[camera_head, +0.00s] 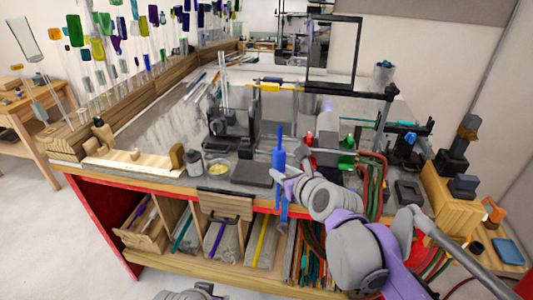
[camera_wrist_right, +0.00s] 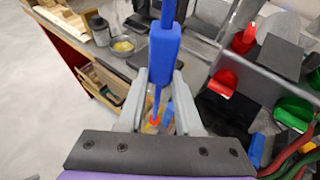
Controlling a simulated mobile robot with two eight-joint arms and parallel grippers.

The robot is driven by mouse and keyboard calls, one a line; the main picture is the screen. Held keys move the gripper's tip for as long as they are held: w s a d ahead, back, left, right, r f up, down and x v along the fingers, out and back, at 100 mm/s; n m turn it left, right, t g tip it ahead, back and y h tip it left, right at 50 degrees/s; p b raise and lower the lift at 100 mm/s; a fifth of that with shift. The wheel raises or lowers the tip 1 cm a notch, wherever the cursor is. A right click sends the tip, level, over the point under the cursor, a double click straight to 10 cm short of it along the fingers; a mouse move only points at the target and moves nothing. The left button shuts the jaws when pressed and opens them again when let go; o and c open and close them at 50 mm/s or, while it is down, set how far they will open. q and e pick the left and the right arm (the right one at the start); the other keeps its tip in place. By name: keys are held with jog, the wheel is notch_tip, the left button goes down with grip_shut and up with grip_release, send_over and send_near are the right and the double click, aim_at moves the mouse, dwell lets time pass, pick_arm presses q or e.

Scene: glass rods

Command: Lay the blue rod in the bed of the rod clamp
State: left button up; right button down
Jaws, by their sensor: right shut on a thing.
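The blue rod (camera_head: 279,160) stands roughly upright at the front edge of the bench, with a thicker blue section in its upper part. My right gripper (camera_head: 282,178) is shut on it. In the right wrist view the rod (camera_wrist_right: 165,45) runs up from between the fingers of my right gripper (camera_wrist_right: 163,92), and an orange-red spot shows low between them. A dark clamp-like stand (camera_head: 230,130) is on the bench behind and left of the rod, apart from it. I cannot tell for sure that it is the rod clamp, and no bed shows clearly.
A dark flat plate (camera_head: 252,173) lies just left of the rod. A bowl with yellow contents (camera_head: 218,170) and a grey jar (camera_head: 194,163) stand further left. Red and green parts (camera_head: 347,142) and hoses are close on the right. The grey benchtop at back left (camera_head: 160,115) is mostly clear.

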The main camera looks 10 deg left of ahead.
jog(key=d+f+m+h, duration=0.1)
jog(key=d+f, duration=0.5)
jog(key=f, duration=0.3)
jog(key=w+d+f+m+t+h, duration=0.1)
jog(key=d+f+m+h, duration=0.1)
jog(key=d+f, duration=0.4)
notch_tip(320, 180, down, 4)
jog(key=shift+r, duration=0.15)
jog(key=shift+w+d, duration=0.1)
